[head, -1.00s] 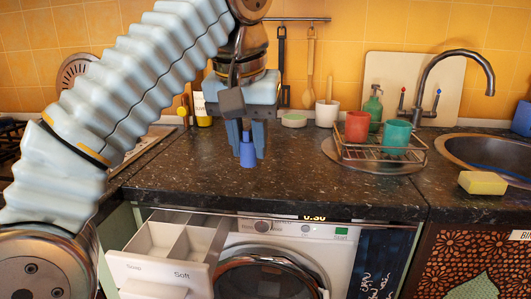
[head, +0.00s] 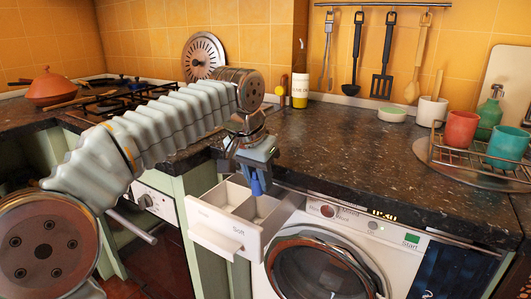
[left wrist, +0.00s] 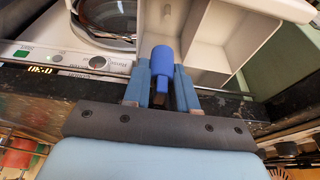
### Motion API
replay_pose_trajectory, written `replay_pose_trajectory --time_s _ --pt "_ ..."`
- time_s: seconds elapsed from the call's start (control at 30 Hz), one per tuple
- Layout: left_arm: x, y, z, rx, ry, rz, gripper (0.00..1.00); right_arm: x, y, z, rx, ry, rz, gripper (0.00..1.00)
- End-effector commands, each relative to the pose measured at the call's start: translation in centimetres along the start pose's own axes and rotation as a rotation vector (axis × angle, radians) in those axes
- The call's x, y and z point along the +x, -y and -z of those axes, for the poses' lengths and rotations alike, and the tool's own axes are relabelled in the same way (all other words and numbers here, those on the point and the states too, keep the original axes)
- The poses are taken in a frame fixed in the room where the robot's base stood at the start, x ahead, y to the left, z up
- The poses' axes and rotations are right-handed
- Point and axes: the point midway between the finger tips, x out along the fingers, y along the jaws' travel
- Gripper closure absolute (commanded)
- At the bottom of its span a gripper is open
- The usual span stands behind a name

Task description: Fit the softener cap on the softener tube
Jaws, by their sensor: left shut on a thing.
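My left gripper (head: 254,172) points down over the open detergent drawer (head: 213,229), shut on the blue softener cap (head: 257,188). The cap sticks out below the fingertips, over the back part of the compartment marked "Soft". My right gripper is out of view.
The drawer juts out from the washing machine (head: 320,262) below the dark countertop (head: 330,150). The countertop's front edge runs close beside my gripper. A dish rack (head: 480,165) with cups stands at right, and a hob (head: 130,100) at left. The middle countertop is clear.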

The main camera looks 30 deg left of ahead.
Motion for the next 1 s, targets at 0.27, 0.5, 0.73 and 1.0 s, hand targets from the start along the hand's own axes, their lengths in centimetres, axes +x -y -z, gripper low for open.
replay_pose_trajectory --time_s 0.27,0.5,0.73,1.0 --pt "0.7 0.2 -0.2 0.005 -0.001 -0.005 1.0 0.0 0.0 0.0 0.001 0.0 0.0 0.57" --pt "0.6 0.2 -0.2 0.004 0.0 -0.004 1.0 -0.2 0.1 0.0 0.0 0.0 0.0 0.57" --pt "2.2 0.2 -0.8 0.005 0.0 -0.004 1.0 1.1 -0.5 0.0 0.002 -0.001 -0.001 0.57" --pt "5.0 0.2 -1.6 0.004 -0.001 -0.004 1.0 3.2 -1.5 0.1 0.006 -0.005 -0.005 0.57"
